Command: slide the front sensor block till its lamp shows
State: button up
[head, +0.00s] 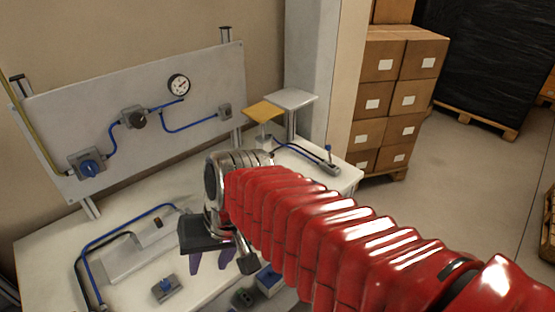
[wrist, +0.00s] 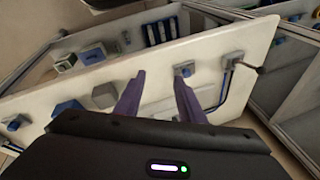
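I cannot tell whether this is the front sensor block or whether a lamp is lit. My gripper (head: 209,262) hangs over the bench to the right of that strip. In the wrist view its two purple fingers (wrist: 160,98) stand apart with only bare bench between them, so it is open and empty. My arm and gripper hide part of the bench.
A grey box with a blue knob (head: 166,288) lies left of my gripper, and a blue-topped box (head: 269,279) lies right. A blue cable (head: 120,231) loops around the strip. An upright panel (head: 150,90) stands behind the bench. Stacked cartons (head: 400,85) stand back right.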

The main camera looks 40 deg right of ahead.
aim_at(272, 157)
jog(key=w+d+f+m+t+y, duration=0.4)
jog(key=w+d+m+t+y, duration=0.25)
jog(key=w+d+m, duration=0.9)
jog(key=d+m+t+h, duration=0.1)
jog(key=d+m, duration=0.2)
jog(key=d, duration=0.1)
jog(key=s+d+f+m+t, duration=0.1)
jog(key=d+m+t, duration=0.1)
jog(key=d+m, duration=0.1)
jog(key=s+d+m+t+h, duration=0.1)
jog(key=d+m+t, duration=0.1)
jog(key=d+m, duration=0.2)
jog(key=shift+s+d+f+t+h, duration=0.1)
jog(key=shift+d+f+t+h, duration=0.15)
jog(key=shift+d+f+h, duration=0.1)
jog(key=s+d+f+m+t+h, duration=0.1)
jog(key=d+m+h, duration=0.1)
jog(key=d, duration=0.1)
jog(key=s+d+f+m+h, duration=0.1)
jog(key=d+m, duration=0.1)
jog(key=d, duration=0.2)
jog(key=s+d+m+t+h, duration=0.1)
jog(key=d+m+h, duration=0.1)
jog(key=d, duration=0.2)
jog(key=shift+s+f+t+h, duration=0.3)
jog(key=shift+f, duration=0.1)
jog(key=shift+w, duration=0.15)
jog(key=w, duration=1.3)
jog(key=shift+w+a, duration=0.2)
jog(key=shift+w, duration=0.1)
